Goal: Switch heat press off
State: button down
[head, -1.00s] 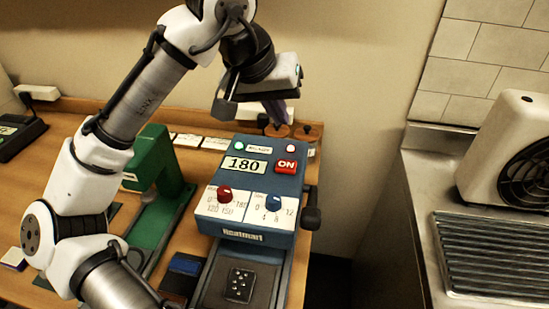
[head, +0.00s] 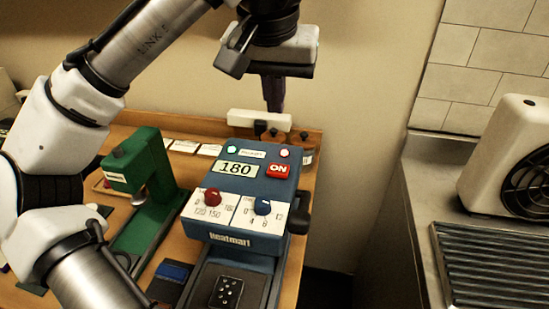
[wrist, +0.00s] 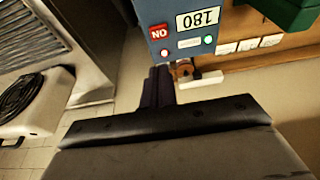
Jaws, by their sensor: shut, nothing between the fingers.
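The blue heat press (head: 247,194) stands on the wooden table, with its display reading 180. Its red switch (head: 278,170) is marked ON, and a green light and a red light show on its top. A red knob (head: 212,197) and a blue knob (head: 263,207) are on the front panel. My gripper (head: 274,108) is shut and empty, pointing down above and behind the press, apart from it. In the wrist view the shut fingers (wrist: 158,72) are close to the press's back edge, with the red switch (wrist: 159,32) just beyond them.
A green press (head: 140,170) stands left of the heat press. A white power strip (head: 258,120) and small brown-lidded jars (head: 300,140) are behind it. To the right is a metal counter with a white fan unit (head: 505,150) and a ribbed grille (head: 490,262).

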jog(key=p, duration=0.2)
send_near(279, 168)
jog(key=x, duration=0.5)
jog(key=shift+w, duration=0.2)
jog(key=shift+f, duration=0.75)
